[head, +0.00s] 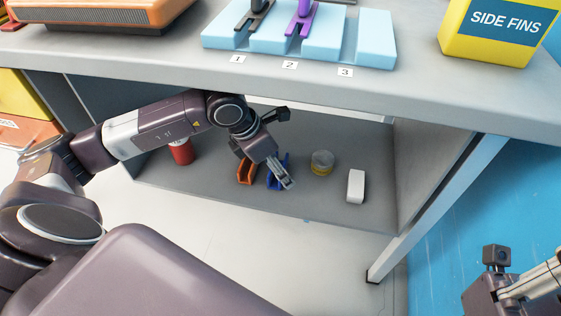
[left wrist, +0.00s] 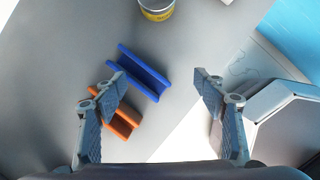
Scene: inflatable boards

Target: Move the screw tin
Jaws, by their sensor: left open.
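The screw tin appears to be the short round tin (head: 322,162) with a grey lid and a yellowish band, upright on the lower shelf. Part of it shows at the top edge of the left wrist view (left wrist: 157,10). My left gripper (head: 286,181) reaches in under the worktop and is open and empty. In the head view it is just left of the tin and apart from it. In the left wrist view its fingers (left wrist: 160,80) are on either side of part of a blue channel-shaped piece, with the tin beyond. The fingers of my right gripper are outside the frame.
An orange channel piece (head: 245,172) and the blue one (left wrist: 143,72) are beside my left gripper. A white block (head: 356,186) stands right of the tin, a red can (head: 181,152) at left. The worktop (head: 420,92) overhangs the shelf (head: 215,176).

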